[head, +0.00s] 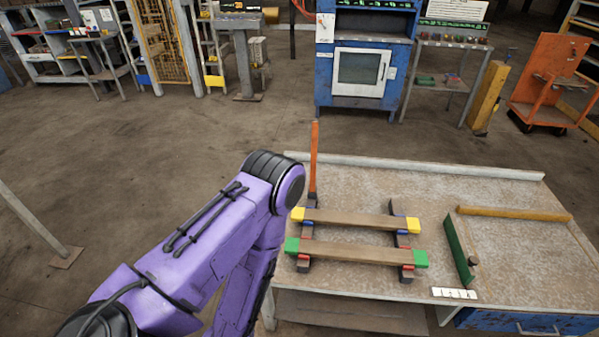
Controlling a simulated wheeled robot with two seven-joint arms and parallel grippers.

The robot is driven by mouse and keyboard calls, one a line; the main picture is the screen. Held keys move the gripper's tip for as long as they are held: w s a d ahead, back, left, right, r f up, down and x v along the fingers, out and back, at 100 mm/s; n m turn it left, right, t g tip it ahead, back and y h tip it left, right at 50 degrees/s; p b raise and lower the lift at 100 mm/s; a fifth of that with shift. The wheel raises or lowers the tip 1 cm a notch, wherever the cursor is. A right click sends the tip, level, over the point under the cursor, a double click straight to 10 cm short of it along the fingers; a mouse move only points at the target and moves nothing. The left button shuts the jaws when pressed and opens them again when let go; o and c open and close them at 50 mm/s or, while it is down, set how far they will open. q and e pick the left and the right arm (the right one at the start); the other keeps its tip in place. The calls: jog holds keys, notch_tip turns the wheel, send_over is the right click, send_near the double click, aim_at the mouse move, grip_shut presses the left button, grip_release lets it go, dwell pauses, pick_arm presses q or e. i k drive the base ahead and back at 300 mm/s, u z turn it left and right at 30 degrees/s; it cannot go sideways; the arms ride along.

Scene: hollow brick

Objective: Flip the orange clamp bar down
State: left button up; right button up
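The orange clamp bar (314,155) stands upright at the left side of the workbench, its lower end at a dark holder behind the yellow-ended plank. Two wooden planks lie across dark supports on the bench: one with yellow ends (355,219) and, nearer, one with green ends (355,252). My purple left arm comes in from the left, bends near the bar and runs back down. It covers part of the bench's left edge. The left gripper is not visible. My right arm and gripper are not visible either.
The workbench (470,185) has a raised rail (420,166) along its back. A green board (459,248) and a yellow-brown bar (515,213) lie on its right side. The back middle of the bench top is clear. A blue machine (361,60) stands behind on the floor.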

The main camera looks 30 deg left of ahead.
aim_at(316, 124)
jog(key=k, duration=0.45)
jog(key=u, duration=2.25)
jog(key=i, duration=6.3)
jog(key=z, duration=4.85)
jog(key=i, duration=1.7)
jog(key=z, duration=0.05)
